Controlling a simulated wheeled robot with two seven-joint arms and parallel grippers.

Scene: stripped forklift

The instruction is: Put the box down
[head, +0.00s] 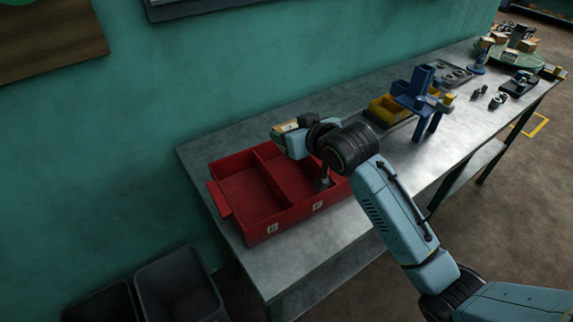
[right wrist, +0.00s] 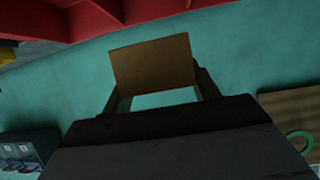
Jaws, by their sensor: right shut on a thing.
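A small brown cardboard box (right wrist: 153,62) is held between the two fingers of my right gripper (right wrist: 158,84) in the right wrist view. In the head view the box (head: 286,127) is a small tan shape at the end of my right arm, partly covered by the gripper. It is above the back side of a red tray (head: 262,232), near its right compartment. The red tray lies on the near end of the metal bench and has two compartments; the left one looks empty, and my arm hides part of the right one. My left gripper is out of view.
The metal bench (head: 347,212) runs along a green wall. Further along stand a yellow bin (head: 388,110), a blue stand (head: 420,88) and several small parts. Dark bins (head: 180,285) are on the floor at lower left. Bare bench lies in front of the tray.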

